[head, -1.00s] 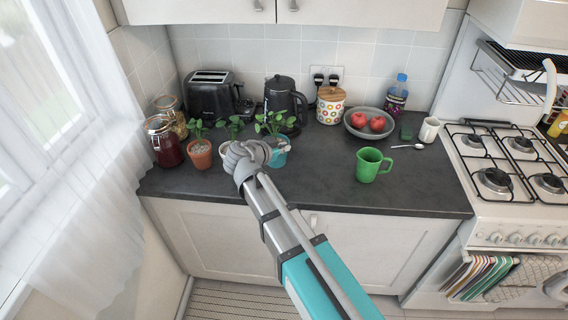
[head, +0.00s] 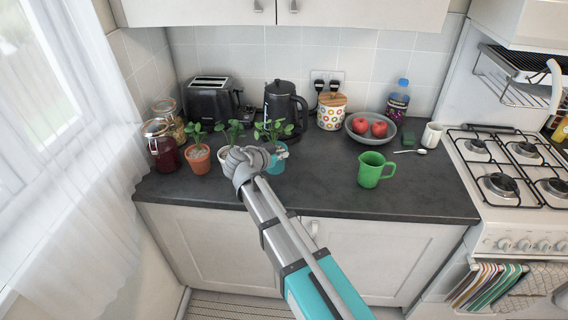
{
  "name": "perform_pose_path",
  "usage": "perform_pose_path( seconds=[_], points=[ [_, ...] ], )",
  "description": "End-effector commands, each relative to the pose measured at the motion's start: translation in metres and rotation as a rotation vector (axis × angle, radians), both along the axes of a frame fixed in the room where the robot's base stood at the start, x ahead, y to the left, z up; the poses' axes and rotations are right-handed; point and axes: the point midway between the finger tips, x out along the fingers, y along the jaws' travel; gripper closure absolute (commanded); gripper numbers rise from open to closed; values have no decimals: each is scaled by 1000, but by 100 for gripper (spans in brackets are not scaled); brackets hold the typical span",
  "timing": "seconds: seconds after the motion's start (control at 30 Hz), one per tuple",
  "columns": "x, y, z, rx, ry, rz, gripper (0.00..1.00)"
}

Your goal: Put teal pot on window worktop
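The teal pot (head: 278,164) holds a leafy green plant and stands upright on the dark worktop (head: 320,187). It is the rightmost of three potted plants in the head view. My gripper (head: 280,153) is at the teal pot, overlapping its left side and upper part in the picture. Its body hides part of the pot, and I cannot tell whether the fingers touch or enclose it. The fingers are too small and covered to show whether they are open or shut. A window with a white curtain (head: 75,130) is at the left.
A terracotta pot (head: 197,160) and a white pot (head: 224,157) stand close on the left, the white one partly hidden by my gripper. Jars (head: 162,150), a toaster (head: 211,100) and a kettle (head: 283,103) stand behind. A green mug (head: 371,170) is right, with clear worktop between.

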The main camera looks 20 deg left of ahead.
Motion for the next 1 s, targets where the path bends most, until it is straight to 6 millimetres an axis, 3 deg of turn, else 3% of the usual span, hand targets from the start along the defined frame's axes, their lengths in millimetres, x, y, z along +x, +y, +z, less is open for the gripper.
perform_pose_path(
  seconds=[0.5,1.0],
  points=[
    [6,4,-37,0,-1,1,100],
    [6,4,-40,0,-1,1,100]
  ],
)
